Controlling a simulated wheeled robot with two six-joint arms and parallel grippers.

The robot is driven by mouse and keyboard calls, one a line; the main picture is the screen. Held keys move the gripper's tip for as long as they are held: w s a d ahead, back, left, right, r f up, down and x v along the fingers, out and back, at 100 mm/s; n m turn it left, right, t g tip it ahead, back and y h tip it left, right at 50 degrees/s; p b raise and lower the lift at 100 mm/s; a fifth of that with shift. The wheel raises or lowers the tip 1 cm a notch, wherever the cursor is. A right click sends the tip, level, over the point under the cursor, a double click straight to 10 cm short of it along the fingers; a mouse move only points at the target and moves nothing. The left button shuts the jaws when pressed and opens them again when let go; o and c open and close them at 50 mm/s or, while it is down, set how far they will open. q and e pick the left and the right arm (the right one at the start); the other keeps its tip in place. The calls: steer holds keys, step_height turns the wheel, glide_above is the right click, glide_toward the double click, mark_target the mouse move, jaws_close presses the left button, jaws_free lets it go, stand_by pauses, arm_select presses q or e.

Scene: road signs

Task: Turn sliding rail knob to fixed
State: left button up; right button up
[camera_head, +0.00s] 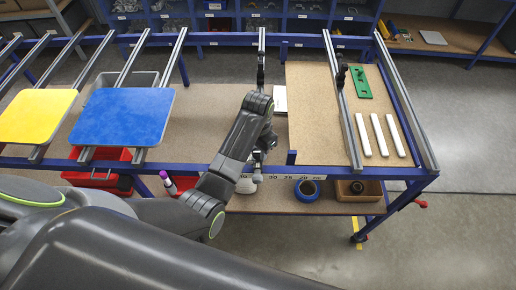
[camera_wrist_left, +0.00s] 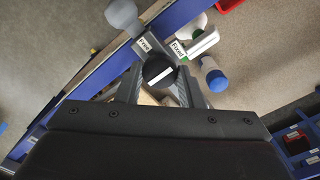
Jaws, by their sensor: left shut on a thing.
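A round black knob (camera_wrist_left: 160,72) with a white line across its face shows in the left wrist view. The two fingers of my left gripper (camera_wrist_left: 160,88) are on either side of it, shut on it. Small white labels sit beyond the knob; the left label (camera_wrist_left: 143,46) and the right label (camera_wrist_left: 177,48) are too small to read surely. In the head view my left gripper (camera_head: 259,163) is at the front edge of the blue-framed table, by a metal rail (camera_head: 262,45). The knob is hidden there by the gripper and wrist. My right gripper is out of view.
A blue board (camera_head: 124,115) and a yellow board (camera_head: 35,115) lie on rails at the left. White strips (camera_head: 380,134) and a green plate (camera_head: 360,82) lie on the right panel. Bottles, such as a blue-capped one (camera_wrist_left: 213,75), stand below the edge near the gripper.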

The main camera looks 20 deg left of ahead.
arm_select(q)
steer(key=shift+m, duration=0.3)
steer(key=o, duration=1)
